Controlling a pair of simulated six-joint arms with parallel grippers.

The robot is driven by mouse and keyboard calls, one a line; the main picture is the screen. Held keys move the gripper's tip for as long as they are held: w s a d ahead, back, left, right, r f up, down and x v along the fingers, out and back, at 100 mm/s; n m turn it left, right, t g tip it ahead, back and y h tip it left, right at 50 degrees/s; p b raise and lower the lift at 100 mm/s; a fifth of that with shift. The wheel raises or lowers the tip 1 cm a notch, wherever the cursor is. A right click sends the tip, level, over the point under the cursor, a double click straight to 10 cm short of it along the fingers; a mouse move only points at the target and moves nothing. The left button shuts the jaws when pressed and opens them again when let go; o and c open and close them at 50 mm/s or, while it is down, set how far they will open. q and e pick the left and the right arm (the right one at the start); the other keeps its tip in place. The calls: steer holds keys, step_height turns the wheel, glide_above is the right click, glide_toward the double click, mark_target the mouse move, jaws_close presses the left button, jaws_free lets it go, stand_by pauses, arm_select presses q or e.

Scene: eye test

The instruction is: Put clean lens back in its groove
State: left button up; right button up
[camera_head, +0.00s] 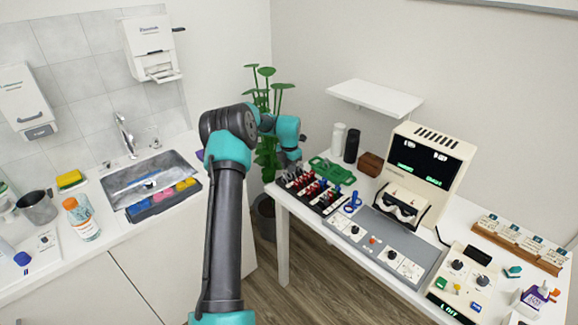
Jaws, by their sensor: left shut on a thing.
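My left gripper (293,163) is at the end of the teal and black arm, above the back left end of the lens rack. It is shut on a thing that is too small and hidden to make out. The dark lens rack (325,208) lies at the left end of the white table and holds rows of lenses with red, black and blue rims (310,189). Part of its back left end is close behind or under the gripper, and I cannot tell whether they touch. A blue piece (352,202) stands at the rack's right end. My right gripper is not in view.
A green tray (335,171) lies behind the rack. A grey control panel (380,242) and a cream test machine (428,165) stand to its right. White and black cylinders and a brown box (370,164) are at the back. A sink (150,178) is at left.

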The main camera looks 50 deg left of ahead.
arm_select(q)
steer(key=shift+f, duration=0.7)
steer(key=o, duration=1)
steer(key=shift+r, duration=0.1)
step_height(320, 180, up, 17)
steer(key=shift+r, duration=0.15)
stand_by(0.8)
